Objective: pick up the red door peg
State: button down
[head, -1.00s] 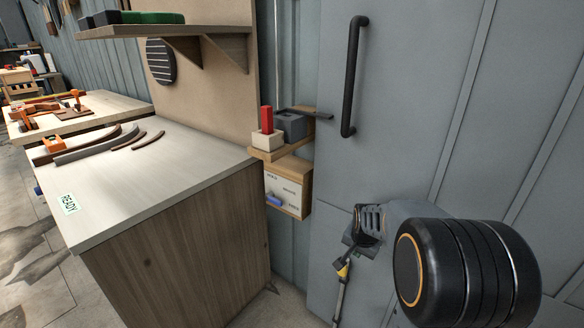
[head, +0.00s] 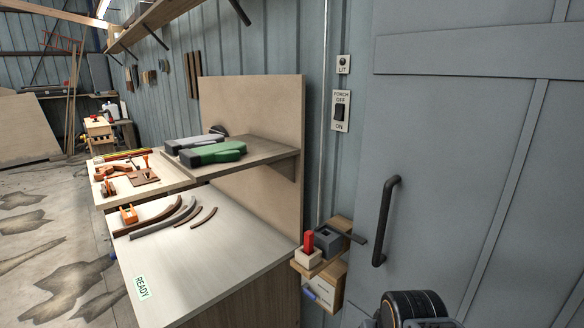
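The red door peg (head: 308,241) stands upright in a pale wooden block (head: 308,259) on a small wall shelf (head: 340,224), just left of the grey door (head: 430,120). A dark grey block (head: 328,243) sits beside it, with a dark bar reaching right toward the door. My gripper is out of view; only a black rounded part of my arm shows at the bottom edge, right of the shelf.
A workbench (head: 240,240) with curved strips and a READY label stands left of the shelf. A raised shelf (head: 260,150) holds green and grey cases. The door has a black handle (head: 386,220). A porch switch (head: 340,111) is on the wall. Floor at left is open.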

aim_at(308, 235)
jog(key=u, duration=0.75)
jog(key=i, duration=0.45)
jog(key=u, duration=1.3)
